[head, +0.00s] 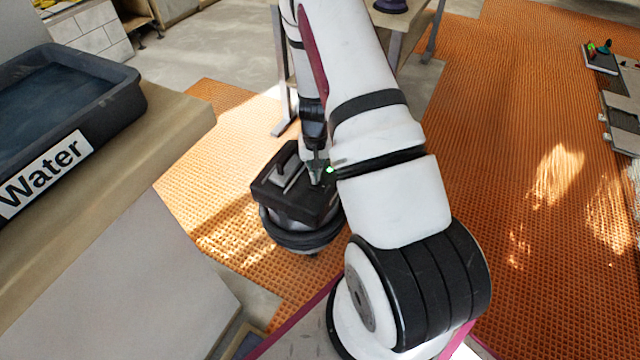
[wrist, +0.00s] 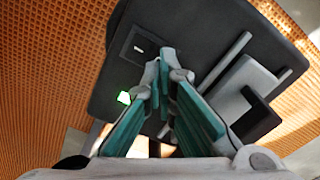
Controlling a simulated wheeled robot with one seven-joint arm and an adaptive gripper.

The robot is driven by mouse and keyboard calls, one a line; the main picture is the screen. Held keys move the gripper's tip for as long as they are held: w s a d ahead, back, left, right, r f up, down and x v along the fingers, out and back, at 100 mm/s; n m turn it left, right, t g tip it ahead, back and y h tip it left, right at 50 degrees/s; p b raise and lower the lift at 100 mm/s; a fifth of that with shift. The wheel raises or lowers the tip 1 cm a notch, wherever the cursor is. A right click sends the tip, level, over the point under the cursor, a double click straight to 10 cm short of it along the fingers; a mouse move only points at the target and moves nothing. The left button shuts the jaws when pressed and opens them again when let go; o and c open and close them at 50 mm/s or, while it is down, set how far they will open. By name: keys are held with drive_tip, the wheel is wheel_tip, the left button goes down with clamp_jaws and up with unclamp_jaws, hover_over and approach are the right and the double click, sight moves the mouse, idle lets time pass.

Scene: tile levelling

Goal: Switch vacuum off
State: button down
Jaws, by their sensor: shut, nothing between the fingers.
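The vacuum (head: 293,205) is a dark, round-based machine with a boxy black top, standing on the orange floor mat. In the wrist view its black top (wrist: 195,25) fills the upper middle. A small dark switch panel (wrist: 140,47) with a white mark sits on that top. A green light (wrist: 124,97) glows at the vacuum's edge, and it shows in the head view (head: 330,169) too. My gripper (head: 316,180) is shut and empty, pointing down at the vacuum's top. In the wrist view its fingertips (wrist: 163,60) are beside the switch panel. I cannot tell whether they touch it.
A table at the left bears a black water tub (head: 110,108). A metal-legged bench (head: 425,20) stands behind the vacuum. The orange mat (head: 480,130) is largely clear at the right. A tile with small tools (head: 600,60) lies at the far right.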

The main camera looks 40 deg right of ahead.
drive_tip(key=shift+f+b, duration=0.8)
drive_tip(key=shift+f, duration=0.2)
idle(0.4)
drive_tip(key=shift+r, duration=0.15)
drive_tip(key=shift+r+p, duration=2.4)
drive_tip(key=shift+r, duration=1)
